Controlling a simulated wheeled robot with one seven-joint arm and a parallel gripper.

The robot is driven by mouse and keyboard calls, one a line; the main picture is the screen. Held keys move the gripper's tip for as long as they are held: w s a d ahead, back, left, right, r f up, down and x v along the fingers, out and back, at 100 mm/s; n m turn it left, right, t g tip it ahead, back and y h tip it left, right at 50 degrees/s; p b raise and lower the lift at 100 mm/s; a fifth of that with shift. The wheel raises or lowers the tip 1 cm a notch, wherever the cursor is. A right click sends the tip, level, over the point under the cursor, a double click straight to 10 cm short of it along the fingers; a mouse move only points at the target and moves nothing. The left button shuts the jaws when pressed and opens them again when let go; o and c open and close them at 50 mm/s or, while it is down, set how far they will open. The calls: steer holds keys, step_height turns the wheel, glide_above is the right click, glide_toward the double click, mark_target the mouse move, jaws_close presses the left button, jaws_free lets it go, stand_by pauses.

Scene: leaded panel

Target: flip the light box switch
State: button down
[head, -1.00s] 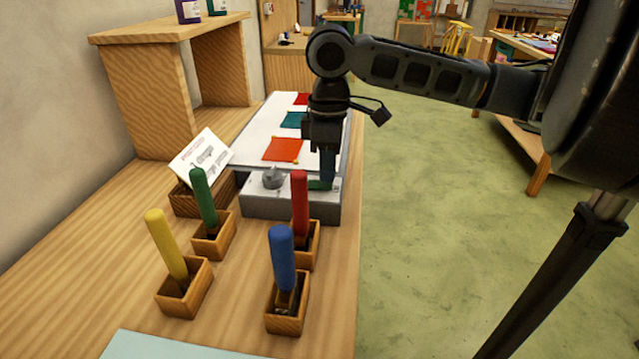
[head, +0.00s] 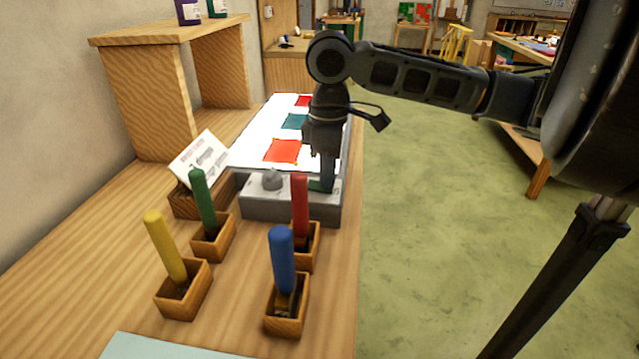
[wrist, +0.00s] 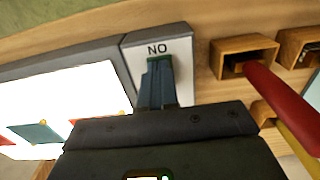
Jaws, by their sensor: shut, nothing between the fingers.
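The light box (head: 240,150) lies on the bench, its panel glowing bright white, with red and teal glass pieces on it. Its grey control end (head: 262,206) faces me and carries a grey knob (head: 271,180). The switch (head: 319,186), green, is at the right of that end and mostly hidden by my gripper. My gripper (head: 327,187) points down, shut and empty, with its tips at the switch. In the wrist view my gripper (wrist: 159,62) reaches the green switch edge beside letters on the grey end (wrist: 182,52); I cannot tell whether they touch.
Yellow (head: 166,246), green (head: 203,200), blue (head: 282,258) and red (head: 300,205) handled tools stand in wooden holders in front of the box. A card (head: 198,158) leans at its left. A wooden shelf (head: 150,110) stands behind. Floor is open on the right.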

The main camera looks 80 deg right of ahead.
step_height(320, 180, up, 7)
steer(key=p, duration=0.5)
steer(key=shift+f+p, duration=0.15)
steer(key=shift+p, duration=0.15)
stand_by(0.5)
